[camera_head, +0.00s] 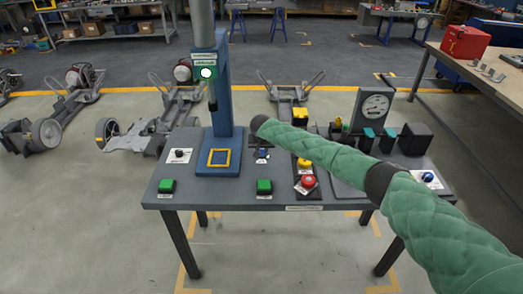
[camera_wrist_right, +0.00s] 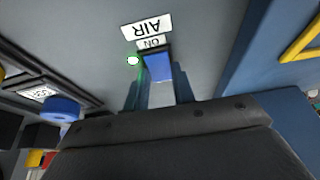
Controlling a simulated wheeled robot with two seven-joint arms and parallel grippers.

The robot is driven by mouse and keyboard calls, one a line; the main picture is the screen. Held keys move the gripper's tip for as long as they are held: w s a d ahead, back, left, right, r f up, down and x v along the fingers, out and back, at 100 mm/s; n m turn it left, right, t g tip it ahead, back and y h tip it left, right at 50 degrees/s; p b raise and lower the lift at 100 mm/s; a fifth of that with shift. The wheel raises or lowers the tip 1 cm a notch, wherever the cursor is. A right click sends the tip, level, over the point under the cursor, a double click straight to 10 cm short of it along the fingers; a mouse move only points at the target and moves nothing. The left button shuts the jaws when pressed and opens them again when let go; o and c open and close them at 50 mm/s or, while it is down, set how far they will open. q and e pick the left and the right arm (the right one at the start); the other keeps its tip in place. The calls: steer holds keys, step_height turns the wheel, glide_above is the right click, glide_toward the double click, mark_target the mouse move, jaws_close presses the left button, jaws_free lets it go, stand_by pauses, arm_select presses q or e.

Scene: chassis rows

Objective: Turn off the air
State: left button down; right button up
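In the right wrist view a label reading AIR (camera_wrist_right: 147,26), upside down, lies on the grey bench top with an ON tag (camera_wrist_right: 152,43) below it. A small green lamp (camera_wrist_right: 132,61) is lit beside the tag. A blue switch handle (camera_wrist_right: 158,66) stands by the tag, in line with the gap between the fingers of my right gripper (camera_wrist_right: 160,88). The gripper looks open around it; contact cannot be made out. In the head view my green-sleeved right arm (camera_head: 330,156) reaches over the bench to this spot, hiding much of the gripper. My left gripper is not in view.
The bench (camera_head: 230,200) carries two green buttons (camera_head: 167,186) (camera_head: 264,187), a red button (camera_head: 308,181), a blue press column (camera_head: 222,105) with a lit green lamp (camera_head: 206,73), and a gauge (camera_head: 376,105). A round blue knob (camera_wrist_right: 60,108) is near the gripper.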

steer(key=c, duration=0.3)
steer(key=shift+w+g+b, duration=0.25)
steer(key=shift+g+b, duration=0.05)
steer(key=shift+g, duration=0.3)
steer(key=shift+w+g+b, duration=0.15)
steer(key=shift+g+b, duration=0.25)
steer(key=shift+g, duration=0.1)
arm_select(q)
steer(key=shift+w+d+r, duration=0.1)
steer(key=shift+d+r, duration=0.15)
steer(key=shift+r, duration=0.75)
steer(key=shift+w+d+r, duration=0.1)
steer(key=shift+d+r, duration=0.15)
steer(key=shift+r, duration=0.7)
arm_select(e)
steer(key=shift+r+g, duration=0.1)
steer(key=shift+g, duration=0.2)
steer(key=o, duration=1)
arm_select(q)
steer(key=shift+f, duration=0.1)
